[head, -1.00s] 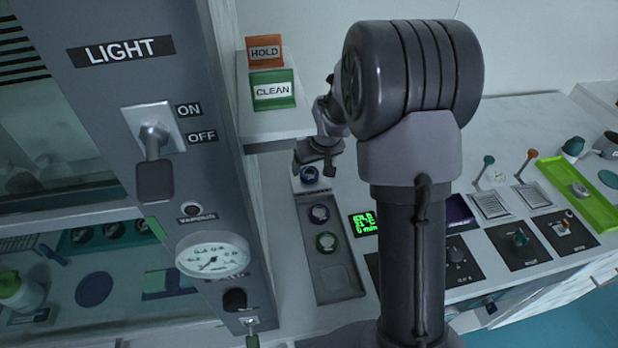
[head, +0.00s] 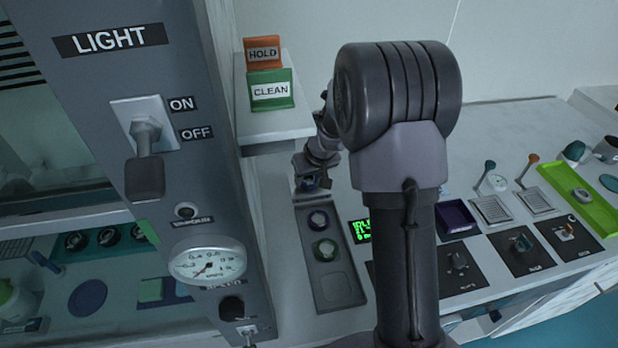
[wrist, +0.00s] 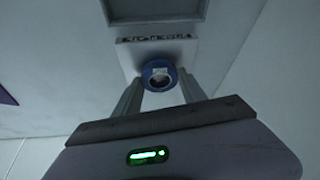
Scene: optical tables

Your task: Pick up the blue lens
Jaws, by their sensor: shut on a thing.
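The blue lens (wrist: 160,66) shows as a blue ring with a pale centre in the wrist view, between the two fingers of my gripper (wrist: 160,79). The fingers are shut on it. In the head view, my gripper (head: 309,175) is over the far end of a grey tray (head: 341,306), and only a bit of the blue lens (head: 314,184) shows below it. I cannot tell whether the lens is clear of the tray.
A tall grey panel (head: 205,215) with a gauge stands left. A ledge with HOLD and CLEAN signs (head: 270,90) is behind. Controls fill the bench's right.

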